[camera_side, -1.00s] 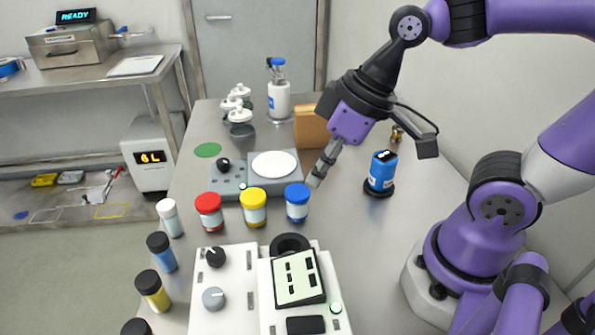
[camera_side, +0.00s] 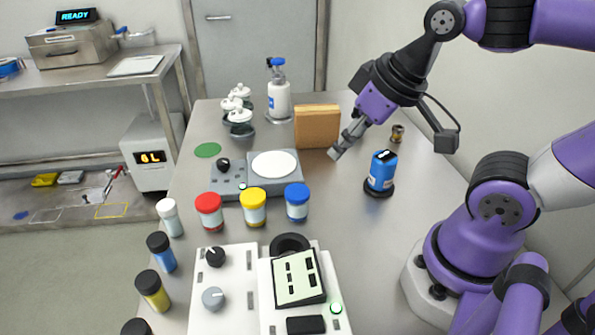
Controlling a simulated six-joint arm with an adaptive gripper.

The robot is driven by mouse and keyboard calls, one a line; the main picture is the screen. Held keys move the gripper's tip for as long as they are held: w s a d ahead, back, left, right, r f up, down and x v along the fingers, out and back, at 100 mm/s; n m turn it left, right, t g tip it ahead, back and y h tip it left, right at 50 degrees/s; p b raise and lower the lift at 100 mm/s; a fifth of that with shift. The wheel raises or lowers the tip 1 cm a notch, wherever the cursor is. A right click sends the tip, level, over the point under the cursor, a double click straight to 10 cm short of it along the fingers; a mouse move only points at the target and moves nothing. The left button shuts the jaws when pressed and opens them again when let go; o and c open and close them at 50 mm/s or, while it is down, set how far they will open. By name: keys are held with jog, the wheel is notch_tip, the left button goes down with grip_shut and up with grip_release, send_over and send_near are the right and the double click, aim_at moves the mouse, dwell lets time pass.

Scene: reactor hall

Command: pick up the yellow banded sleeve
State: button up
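I cannot tell for sure which item is the yellow banded sleeve. A small brass-coloured piece with dark parts (camera_side: 397,133) stands at the right of the table, beyond the blue canister (camera_side: 382,172). A yellow-bodied vial with a black cap (camera_side: 153,291) stands at the table's left edge. A yellow-lidded jar (camera_side: 253,207) stands between a red-lidded jar and a blue-lidded jar. My gripper (camera_side: 336,153) points down and left above the table, near the wooden block and left of the brass piece. Its fingers overlap from this side, and I see nothing held.
A wooden block (camera_side: 317,127) stands close to the gripper. A stirrer with a white plate (camera_side: 274,164), the red-lidded jar (camera_side: 209,212), the blue-lidded jar (camera_side: 297,203) and a white instrument panel (camera_side: 235,300) fill the middle and front. Open table lies right of the jars.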

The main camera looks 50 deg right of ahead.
jog(key=shift+o, duration=0.4)
jog(key=w+d+r+m+g+h, duration=0.25)
jog(key=w+d+m, duration=0.45)
jog(key=d, duration=0.4)
jog(key=m+g+y, duration=0.1)
jog(key=m+g, duration=0.3)
jog(key=m, duration=1.1)
send_near(399, 127)
jog(key=shift+m, duration=0.3)
notch_tip(399, 127, down, 5)
jog(key=shift+s+r, duration=0.2)
jog(key=f, duration=0.3)
jog(key=d+f, duration=0.1)
jog(key=f, duration=0.2)
jog(key=shift+s+d, duration=0.15)
jog(key=shift+s, duration=0.05)
jog(key=shift+r, duration=0.1)
grip_shut()
